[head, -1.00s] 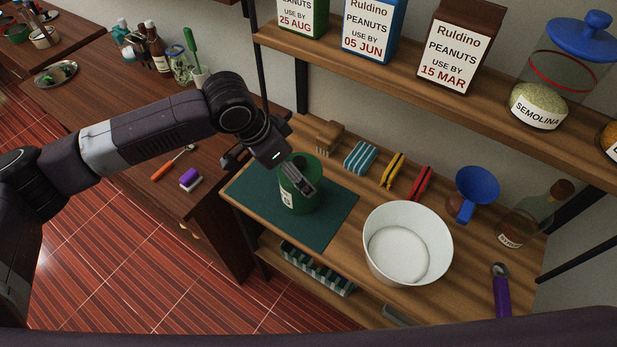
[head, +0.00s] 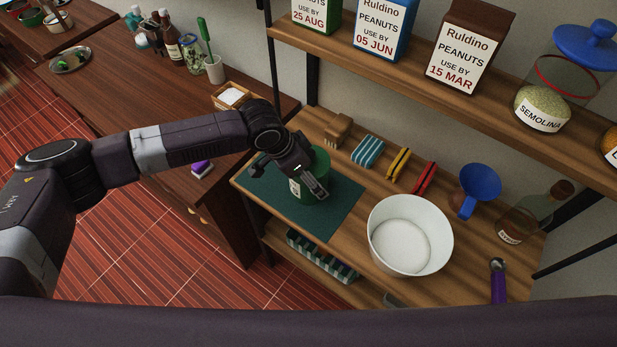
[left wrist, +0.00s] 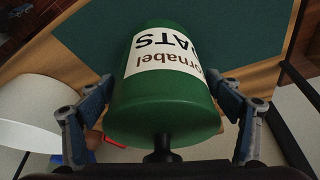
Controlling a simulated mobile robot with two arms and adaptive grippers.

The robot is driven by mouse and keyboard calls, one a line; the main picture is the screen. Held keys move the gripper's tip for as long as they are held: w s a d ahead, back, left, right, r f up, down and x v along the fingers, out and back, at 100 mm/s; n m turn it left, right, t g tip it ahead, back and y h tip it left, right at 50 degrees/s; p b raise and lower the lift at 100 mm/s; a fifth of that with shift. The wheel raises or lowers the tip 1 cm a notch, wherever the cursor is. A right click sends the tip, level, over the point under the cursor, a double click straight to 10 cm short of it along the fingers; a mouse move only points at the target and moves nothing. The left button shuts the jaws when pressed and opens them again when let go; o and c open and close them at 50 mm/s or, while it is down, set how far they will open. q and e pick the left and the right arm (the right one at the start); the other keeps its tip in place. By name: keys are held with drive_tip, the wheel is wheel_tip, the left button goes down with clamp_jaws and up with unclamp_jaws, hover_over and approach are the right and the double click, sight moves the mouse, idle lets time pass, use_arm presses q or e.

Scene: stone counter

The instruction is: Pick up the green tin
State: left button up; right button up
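The green tin (head: 317,165) stands upright on the dark green mat (head: 330,217) on the wooden counter. Its white label with "OATS" shows upside down in the left wrist view, where the tin (left wrist: 165,110) fills the middle. My left gripper (head: 290,180) is at the tin, with one finger on each side of it. In the left wrist view my left gripper (left wrist: 163,88) looks open, its fingertips close to the tin's sides; contact is hard to tell. Part of the tin is hidden behind the gripper in the head view. My right gripper is not in view.
A white bowl (head: 380,245) stands right of the mat. A brush (head: 337,130), striped cloth (head: 368,152), yellow clip (head: 398,163) and red clip (head: 424,177) lie behind. A blue funnel (head: 480,185) and bottle (head: 520,225) stand right. A shelf (head: 400,72) hangs above.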

use_arm(q)
drive_tip(key=c, duration=1.3)
drive_tip(key=shift+w+r, duration=0.1)
drive_tip(key=shift+c, duration=0.4)
